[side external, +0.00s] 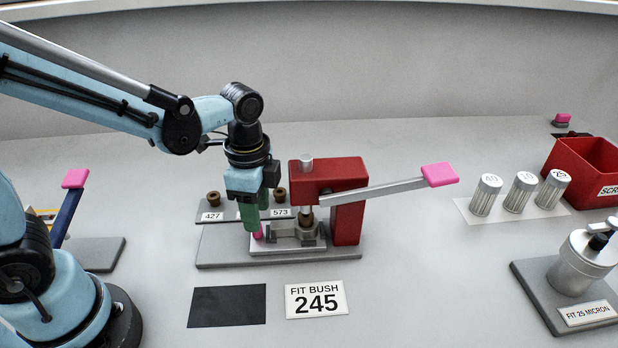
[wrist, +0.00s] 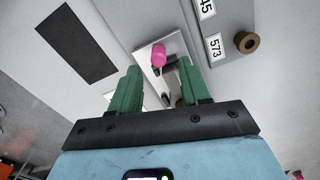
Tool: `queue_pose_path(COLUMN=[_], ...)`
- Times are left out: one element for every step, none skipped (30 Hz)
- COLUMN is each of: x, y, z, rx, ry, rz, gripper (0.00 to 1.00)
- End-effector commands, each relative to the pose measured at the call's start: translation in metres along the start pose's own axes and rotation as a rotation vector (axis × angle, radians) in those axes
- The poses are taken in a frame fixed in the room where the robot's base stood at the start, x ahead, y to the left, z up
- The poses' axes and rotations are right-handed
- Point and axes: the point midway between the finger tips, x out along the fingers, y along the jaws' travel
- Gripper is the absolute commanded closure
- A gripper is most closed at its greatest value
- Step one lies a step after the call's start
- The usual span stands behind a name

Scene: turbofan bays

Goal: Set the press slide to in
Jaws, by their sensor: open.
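The press slide (side external: 262,247) is a light plate with a pink knob (side external: 258,235) at its left end, low on the base of the red press (side external: 335,178). In the wrist view the pink knob (wrist: 158,54) lies between and just beyond the green fingertips. My gripper (side external: 256,222) is open, pointing down over the knob; it also shows in the wrist view (wrist: 160,72). I cannot tell whether the fingers touch the knob. A metal fixture (side external: 297,232) sits on the slide, under the press ram. The fingers hide part of the slide.
The press lever (side external: 375,188) reaches right to a pink handle (side external: 440,175). Bushes (side external: 280,195) stand on a labelled rack behind my gripper. A black mat (side external: 228,306) and a "FIT BUSH 245" card (side external: 316,299) lie in front. Canisters (side external: 520,192) and a red bin (side external: 585,170) are at right.

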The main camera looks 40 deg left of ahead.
Motion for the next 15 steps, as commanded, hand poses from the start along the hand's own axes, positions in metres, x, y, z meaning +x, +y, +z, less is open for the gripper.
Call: queue_pose_path(x=[-0.008, -0.013, -0.019, -0.023, -0.028, -0.034, -0.038, -0.043, -0.049, -0.053, -0.057, -0.063, -0.066, -0.070, -0.074], y=[0.000, 0.000, 0.001, 0.000, 0.000, 0.000, 0.000, 0.001, 0.000, 0.000, 0.000, 0.000, 0.000, 0.000, 0.000], z=[0.000, 0.000, 0.000, 0.000, 0.000, 0.000, 0.000, 0.000, 0.000, 0.000, 0.000, 0.000, 0.000, 0.000, -0.001], rx=[0.000, 0.000, 0.000, 0.000, 0.000, 0.000, 0.000, 0.000, 0.000, 0.000, 0.000, 0.000, 0.000, 0.001, 0.001], ry=[0.000, 0.000, 0.000, 0.000, 0.001, 0.001, 0.001, 0.001, 0.001, 0.001, 0.001, 0.001, 0.002, 0.002, 0.002], rz=[0.000, 0.000, 0.000, 0.000, 0.000, 0.000, 0.000, 0.000, 0.000, 0.000, 0.000, 0.000, 0.000, 0.000, 0.000], gripper=[0.54, 0.54, 0.54, 0.54, 0.54, 0.54, 0.54, 0.54, 0.54, 0.54, 0.54, 0.54, 0.54, 0.54, 0.54])
